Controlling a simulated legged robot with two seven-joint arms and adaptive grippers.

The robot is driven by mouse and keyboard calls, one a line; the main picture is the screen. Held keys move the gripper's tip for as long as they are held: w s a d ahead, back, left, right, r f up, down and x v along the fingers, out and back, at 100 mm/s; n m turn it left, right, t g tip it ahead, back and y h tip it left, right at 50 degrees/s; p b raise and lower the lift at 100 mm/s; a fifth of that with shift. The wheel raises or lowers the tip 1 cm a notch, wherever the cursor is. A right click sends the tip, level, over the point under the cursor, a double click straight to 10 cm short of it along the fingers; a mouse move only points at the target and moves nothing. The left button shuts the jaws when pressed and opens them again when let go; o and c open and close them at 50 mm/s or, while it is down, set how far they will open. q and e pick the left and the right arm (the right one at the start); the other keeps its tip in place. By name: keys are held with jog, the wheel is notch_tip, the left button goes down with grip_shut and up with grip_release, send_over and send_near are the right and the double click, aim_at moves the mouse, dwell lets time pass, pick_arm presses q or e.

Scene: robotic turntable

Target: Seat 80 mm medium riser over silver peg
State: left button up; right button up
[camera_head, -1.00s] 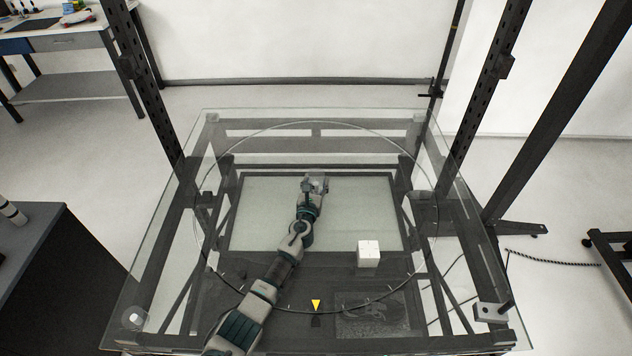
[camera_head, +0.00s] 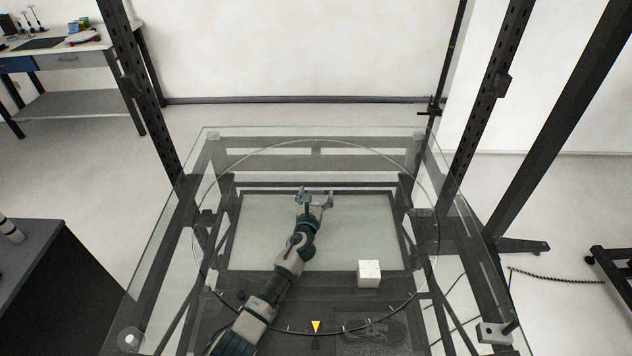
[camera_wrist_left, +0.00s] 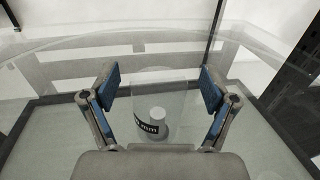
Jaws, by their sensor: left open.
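The medium riser (camera_wrist_left: 178,88) is a clear block with a dark "mm" label (camera_wrist_left: 150,127) low on it. It stands between the spread fingers of my left gripper (camera_wrist_left: 158,90) in the left wrist view, with a gap on both sides. A pale round-topped peg (camera_wrist_left: 158,114) shows through the riser's lower part, so the riser appears to be around it; whether it sits fully down, I cannot tell. In the head view my left gripper (camera_head: 314,199) is open over the far middle of the glass turntable. My right gripper is out of view.
A white cube (camera_head: 369,273) stands on the glass table (camera_head: 175,250) right of my left forearm. A yellow triangle marker (camera_head: 316,327) is at the front. A grey block (camera_head: 495,332) sits at the front right corner. Dark frame posts rise around the table.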

pick_arm(q)
notch_tip(320, 180, up, 6)
jog(key=shift+r, duration=0.25)
dwell(0.4)
